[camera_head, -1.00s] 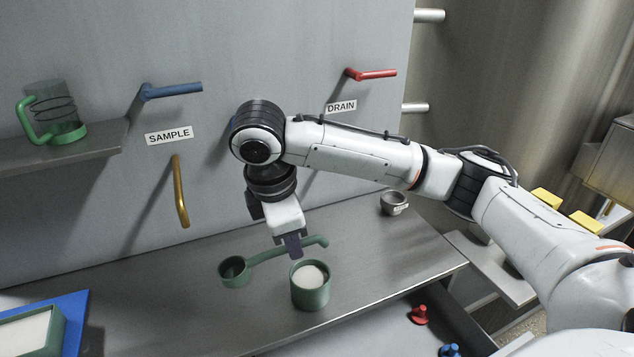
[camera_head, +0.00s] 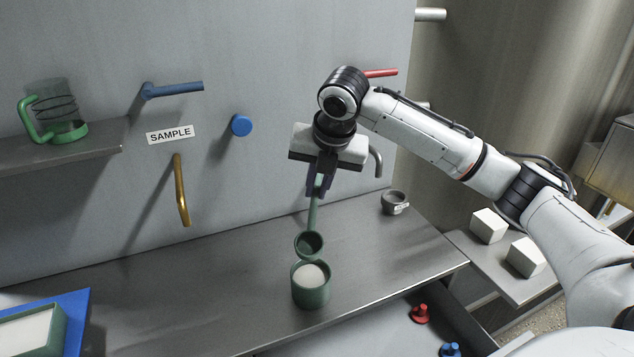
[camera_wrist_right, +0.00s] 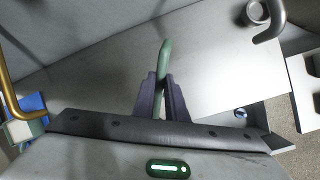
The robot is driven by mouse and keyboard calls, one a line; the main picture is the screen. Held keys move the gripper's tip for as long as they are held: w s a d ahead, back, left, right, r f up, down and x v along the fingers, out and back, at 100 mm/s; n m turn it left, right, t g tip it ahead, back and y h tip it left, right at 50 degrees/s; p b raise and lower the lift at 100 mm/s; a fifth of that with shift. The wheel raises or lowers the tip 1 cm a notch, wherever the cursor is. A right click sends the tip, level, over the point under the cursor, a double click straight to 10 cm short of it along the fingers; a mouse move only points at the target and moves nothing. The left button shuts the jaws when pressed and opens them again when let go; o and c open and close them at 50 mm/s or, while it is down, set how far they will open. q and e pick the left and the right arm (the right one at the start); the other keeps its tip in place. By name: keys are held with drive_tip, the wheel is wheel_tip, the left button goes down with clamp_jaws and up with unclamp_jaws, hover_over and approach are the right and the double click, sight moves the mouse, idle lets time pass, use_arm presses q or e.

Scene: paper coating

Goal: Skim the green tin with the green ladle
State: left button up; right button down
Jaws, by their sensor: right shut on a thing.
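The green tin (camera_head: 312,291) stands upright on the metal counter, with white contents (camera_head: 310,275) up near its rim. My right gripper (camera_head: 319,190) is shut on the handle of the green ladle (camera_head: 312,215), behind and above the tin. The handle hangs down from the fingers. The ladle's bowl (camera_head: 309,244) is just above the tin's back rim in the head view; I cannot tell whether they touch. In the right wrist view the fingers (camera_wrist_right: 162,98) close on the green handle (camera_wrist_right: 164,65); the bowl and tin are hidden there. My left gripper is not in view.
A grey cup (camera_head: 394,203) stands at the counter's back right. A blue tray (camera_head: 76,318) with a green box is at the front left. Taps and a brass handle (camera_head: 181,190) stick out from the back wall. The counter left of the tin is clear.

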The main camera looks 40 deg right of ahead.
drive_tip(key=shift+f, duration=4.8)
idle(1.1)
drive_tip(key=shift+r, duration=0.1)
idle(0.8)
